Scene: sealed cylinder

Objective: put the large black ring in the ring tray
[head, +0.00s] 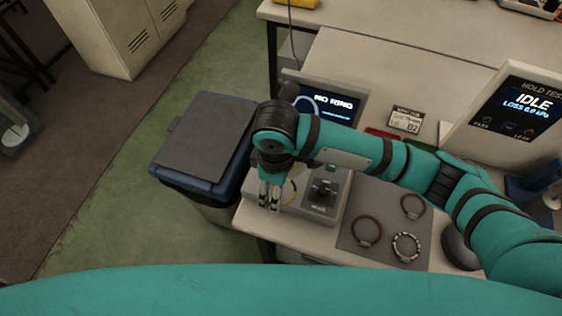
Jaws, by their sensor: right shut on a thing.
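My right gripper (269,197) points down at the left end of the bench, beside a small grey fixture with a black block (322,191). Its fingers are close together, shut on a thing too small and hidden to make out. A grey mat or shallow tray (350,209) lies to the right of the fixture. On it are a dark brown ring (366,231), a smaller dark ring (413,206) and a ring with white segments (406,246). I cannot tell whether one of these is the large black ring. My left gripper is out of view.
A screen reading "NO RING" (332,105) stands behind the fixture, partly covered by my right arm. A tester reading "IDLE" (518,108) stands at the right. A dark-lidded blue bin (205,140) stands left of the bench. A small label card (405,120) stands at the back.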

